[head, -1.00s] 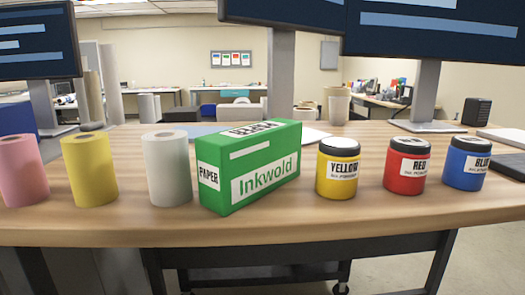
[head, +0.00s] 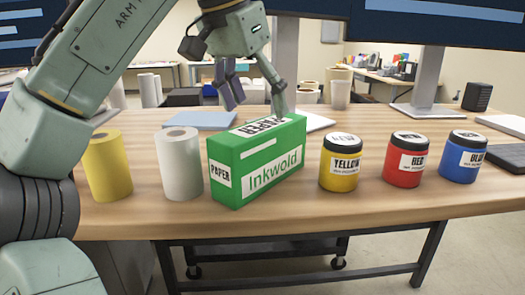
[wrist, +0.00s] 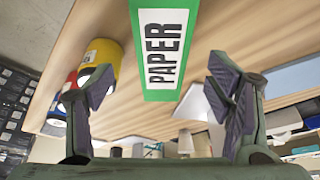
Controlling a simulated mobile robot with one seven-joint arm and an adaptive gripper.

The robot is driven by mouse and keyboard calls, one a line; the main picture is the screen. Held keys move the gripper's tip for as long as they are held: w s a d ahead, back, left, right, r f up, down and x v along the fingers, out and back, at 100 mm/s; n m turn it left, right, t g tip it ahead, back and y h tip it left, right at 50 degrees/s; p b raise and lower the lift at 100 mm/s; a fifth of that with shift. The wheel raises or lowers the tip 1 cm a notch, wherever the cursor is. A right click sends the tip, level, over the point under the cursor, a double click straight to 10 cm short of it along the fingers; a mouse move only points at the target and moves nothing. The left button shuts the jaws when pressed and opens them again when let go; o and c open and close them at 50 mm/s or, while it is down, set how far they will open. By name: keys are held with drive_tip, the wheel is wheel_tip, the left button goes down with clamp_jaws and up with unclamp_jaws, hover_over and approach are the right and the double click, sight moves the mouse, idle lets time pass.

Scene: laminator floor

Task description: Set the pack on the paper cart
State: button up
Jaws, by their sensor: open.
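The pack is a green Inkwold paper box (head: 275,184) standing upright on the wooden table, between a white roll and a yellow jar. In the wrist view its "PAPER" face (wrist: 145,93) shows at the top centre. My gripper (head: 256,98) is above and behind the pack in the head view, fingers pointing down. In the wrist view the open fingers (wrist: 160,95) are spread wide with nothing held between them. I cannot tell whether one finger touches the pack. No paper cart can be clearly made out.
The wooden table (head: 300,213) also holds a white roll (head: 181,168), a yellow roll (head: 108,168), and yellow (head: 340,178), red (head: 404,172) and blue (head: 461,166) jars. Monitors stand behind. Casters (head: 338,263) show below the table. The table's front strip is clear.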

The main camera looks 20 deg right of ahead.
sight(263, 126)
drive_tip(key=x, duration=0.4)
drive_tip(key=shift+w+d+f, duration=0.1)
drive_tip(key=shift+w+f, duration=0.05)
drive_tip(key=shift+f, duration=0.1)
drive_tip(key=shift+p+x, duration=0.5)
drive_tip(key=shift+x, duration=2.1)
drive_tip(key=shift+c, duration=0.5)
clamp_jaws()
